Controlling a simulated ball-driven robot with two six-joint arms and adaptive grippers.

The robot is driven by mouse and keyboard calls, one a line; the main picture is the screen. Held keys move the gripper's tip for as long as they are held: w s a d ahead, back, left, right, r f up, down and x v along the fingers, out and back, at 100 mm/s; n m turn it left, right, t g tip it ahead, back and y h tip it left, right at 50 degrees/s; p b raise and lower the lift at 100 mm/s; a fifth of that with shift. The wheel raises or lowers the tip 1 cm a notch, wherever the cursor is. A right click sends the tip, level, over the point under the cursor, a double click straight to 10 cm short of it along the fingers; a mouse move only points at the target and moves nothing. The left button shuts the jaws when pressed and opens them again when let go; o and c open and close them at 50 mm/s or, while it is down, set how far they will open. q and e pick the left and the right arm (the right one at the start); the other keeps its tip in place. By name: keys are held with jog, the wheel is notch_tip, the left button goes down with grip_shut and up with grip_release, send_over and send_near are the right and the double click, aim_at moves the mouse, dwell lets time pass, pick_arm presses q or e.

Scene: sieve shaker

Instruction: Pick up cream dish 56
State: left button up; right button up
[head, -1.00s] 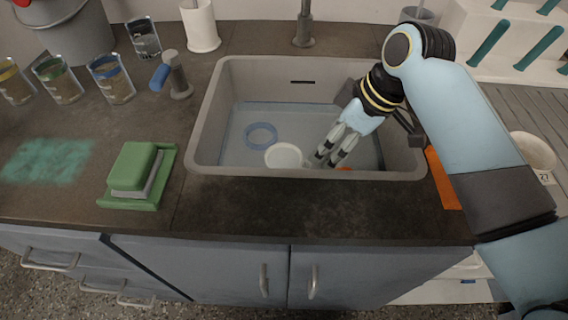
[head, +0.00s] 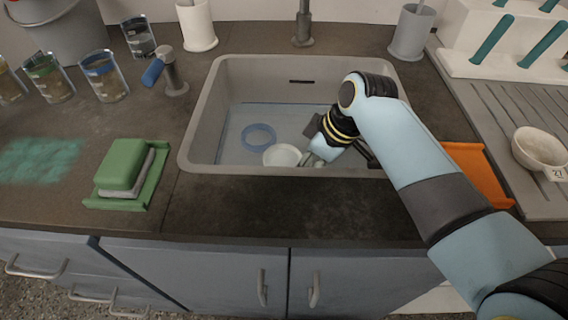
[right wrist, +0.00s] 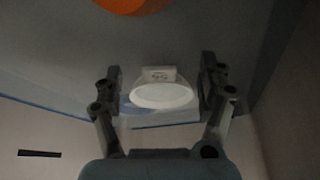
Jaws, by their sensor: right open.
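A round cream dish (head: 282,156) sits in the sink near its front wall in the head view. My right gripper (head: 307,160) reaches down into the sink just to the right of this dish; its fingertips are partly hidden there. In the right wrist view my right gripper (right wrist: 160,88) is open, with one finger on each side of a pale dish (right wrist: 162,97) bearing a small label. The label is too blurred to read, and I cannot tell whether it is the same dish. The fingers appear apart from it. My left gripper is not in view.
The sink (head: 196,120) also holds a blue ring (head: 258,136). An orange object (right wrist: 132,3) shows in the right wrist view. A bowl labelled 27 (head: 540,148) and an orange tray (head: 478,172) are at right. A green block (head: 124,165) and several beakers stand left.

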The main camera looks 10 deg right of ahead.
jog(key=shift+c, duration=0.4)
grip_shut()
jog(key=shift+r, duration=0.15)
